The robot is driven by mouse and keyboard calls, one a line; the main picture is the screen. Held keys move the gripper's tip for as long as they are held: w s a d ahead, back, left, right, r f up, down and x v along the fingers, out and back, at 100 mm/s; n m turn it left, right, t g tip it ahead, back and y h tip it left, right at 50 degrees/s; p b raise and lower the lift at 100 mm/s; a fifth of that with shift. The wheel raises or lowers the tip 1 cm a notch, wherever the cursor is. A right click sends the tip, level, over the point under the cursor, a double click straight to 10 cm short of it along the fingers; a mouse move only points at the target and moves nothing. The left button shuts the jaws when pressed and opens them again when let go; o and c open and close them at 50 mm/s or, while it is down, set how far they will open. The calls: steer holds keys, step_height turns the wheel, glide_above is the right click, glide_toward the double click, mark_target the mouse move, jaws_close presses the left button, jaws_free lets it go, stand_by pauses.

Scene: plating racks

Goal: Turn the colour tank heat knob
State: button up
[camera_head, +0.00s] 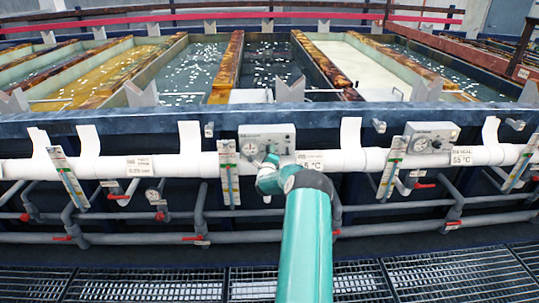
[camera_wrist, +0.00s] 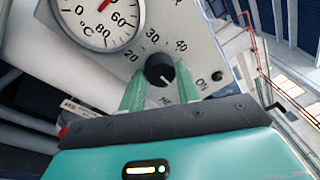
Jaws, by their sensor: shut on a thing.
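The heat knob (camera_wrist: 161,71) is a round black dial with a white pointer line, on a pale control panel with numbers 20, 30 and 40 around it. My gripper (camera_wrist: 159,82) has a green finger on each side of the knob and is shut on it. The pointer line points down and slightly right in the wrist view. In the head view my gripper (camera_head: 271,160) is at the control panel (camera_head: 256,137) on the tank front, and my arm hides the knob and part of the °C label below.
A round °C gauge (camera_wrist: 103,17) sits beside the knob on the panel. A second control panel (camera_head: 431,137) is to the right. A white pipe (camera_head: 345,162) runs along the tank front, with grey pipes and red valve handles below. Open tanks lie behind; floor grating is in front.

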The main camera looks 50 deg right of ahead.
steer(key=o, duration=1)
steer(key=shift+c, duration=0.2)
steer(key=v, duration=1.3)
steer(key=shift+s+a, duration=0.15)
steer(key=shift+a, duration=0.25)
